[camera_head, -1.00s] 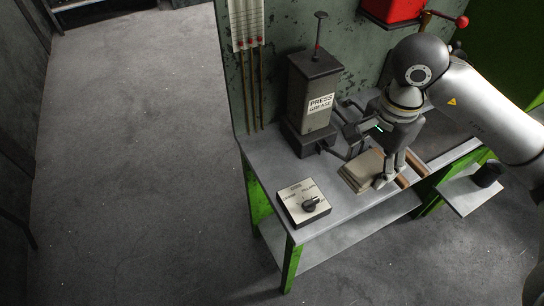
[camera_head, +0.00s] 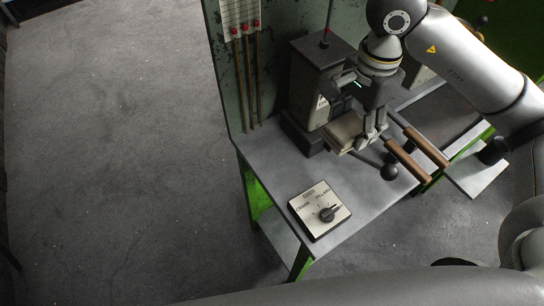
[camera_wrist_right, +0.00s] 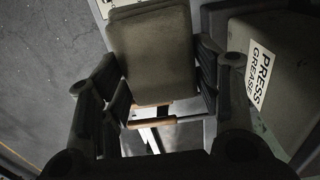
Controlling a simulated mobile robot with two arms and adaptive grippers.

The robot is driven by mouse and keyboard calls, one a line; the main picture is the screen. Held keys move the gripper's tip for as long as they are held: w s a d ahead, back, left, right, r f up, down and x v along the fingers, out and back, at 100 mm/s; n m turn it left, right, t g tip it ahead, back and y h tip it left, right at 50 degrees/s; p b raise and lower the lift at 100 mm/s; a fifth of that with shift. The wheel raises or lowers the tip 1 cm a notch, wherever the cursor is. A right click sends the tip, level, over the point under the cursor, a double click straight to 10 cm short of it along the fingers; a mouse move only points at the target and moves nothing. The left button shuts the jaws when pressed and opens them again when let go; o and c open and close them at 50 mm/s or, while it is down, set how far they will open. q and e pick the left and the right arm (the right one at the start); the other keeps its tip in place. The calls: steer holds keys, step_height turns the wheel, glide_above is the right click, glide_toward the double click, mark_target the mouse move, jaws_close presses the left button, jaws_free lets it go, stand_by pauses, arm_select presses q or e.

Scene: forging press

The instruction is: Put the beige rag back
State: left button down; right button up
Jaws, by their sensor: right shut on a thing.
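The beige rag (camera_head: 343,132), a folded pad, is held by my right gripper (camera_head: 362,138) beside the press grease dispenser. It appears raised over the grey bench (camera_head: 270,165). In the right wrist view the rag (camera_wrist_right: 152,55) sits between the two fingers of the right gripper (camera_wrist_right: 160,90), which is shut on it. My left gripper is not in view.
The press grease dispenser (camera_head: 316,85) stands close to the rag. Two wooden handles (camera_head: 408,160) and a dark ball knob (camera_head: 389,172) lie to the right. A dial box (camera_head: 319,210) sits at the bench front. Bare bench lies left of it.

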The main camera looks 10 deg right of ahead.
steer(key=shift+s+f+b, duration=0.15)
steer(key=shift+f+b, duration=0.6)
steer(key=shift+f, duration=0.2)
step_height(320, 180, down, 5)
steer(key=b, duration=0.5)
steer(key=p, duration=0.5)
glide_above(282, 159)
steer(key=f, duration=0.8)
steer(key=shift+s+d+f, duration=0.2)
steer(key=shift+s+d, duration=0.1)
steer(key=shift+d, duration=0.05)
steer(key=shift+w+a+f, duration=0.2)
steer(key=shift+a+f, duration=0.1)
steer(key=shift+f, duration=0.2)
step_height(282, 159, down, 2)
steer(key=shift+a+p, duration=0.1)
steer(key=shift+p, duration=0.6)
steer(key=shift+w+f, duration=0.1)
steer(key=shift+f, duration=0.5)
steer(key=shift+f, duration=0.1)
